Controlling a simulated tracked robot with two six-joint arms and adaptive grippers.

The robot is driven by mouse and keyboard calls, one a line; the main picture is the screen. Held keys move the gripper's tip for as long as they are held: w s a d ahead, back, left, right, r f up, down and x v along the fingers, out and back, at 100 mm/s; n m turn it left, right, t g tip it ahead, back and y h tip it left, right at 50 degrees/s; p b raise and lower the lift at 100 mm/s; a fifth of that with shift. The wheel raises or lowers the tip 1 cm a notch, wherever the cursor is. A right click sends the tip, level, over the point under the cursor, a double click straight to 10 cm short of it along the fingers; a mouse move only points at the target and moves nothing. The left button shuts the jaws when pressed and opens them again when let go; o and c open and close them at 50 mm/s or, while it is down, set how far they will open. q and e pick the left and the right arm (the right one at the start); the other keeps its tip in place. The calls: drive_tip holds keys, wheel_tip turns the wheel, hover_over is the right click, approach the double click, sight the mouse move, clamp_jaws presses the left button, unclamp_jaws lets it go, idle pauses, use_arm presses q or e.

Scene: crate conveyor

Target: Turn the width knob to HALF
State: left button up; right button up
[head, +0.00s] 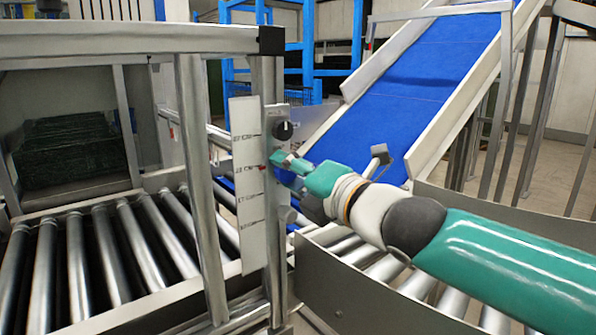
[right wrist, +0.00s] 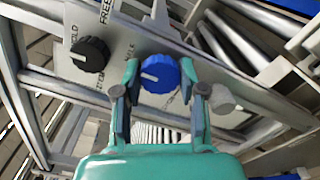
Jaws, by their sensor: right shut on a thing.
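A blue knob (right wrist: 160,75) with a white pointer line sits on the grey control panel (right wrist: 125,30) in the right wrist view. Its pointer faces left in that picture. My right gripper (right wrist: 159,73) is shut on this blue knob, with one finger on each side. In the head view my right gripper (head: 284,166) reaches the panel below a black knob (head: 284,131) and hides most of the blue knob. The lettering around the blue knob is partly covered and too blurred to read surely. My left gripper is not in view.
The black knob (right wrist: 90,54) with FREE and HOLD lettering is close beside my left-hand finger in the wrist view. A grey knob (right wrist: 222,99) is at the right. A white marked board (head: 248,190), roller conveyor (head: 98,258) and blue inclined belt (head: 400,95) surround the panel.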

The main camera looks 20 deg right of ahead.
drive_tip(key=o, duration=1.1)
drive_tip(key=shift+w+f, duration=0.1)
drive_tip(key=shift+f, duration=0.15)
drive_tip(key=shift+o, duration=0.2)
drive_tip(key=shift+r, duration=0.1)
drive_tip(key=v, duration=1.2)
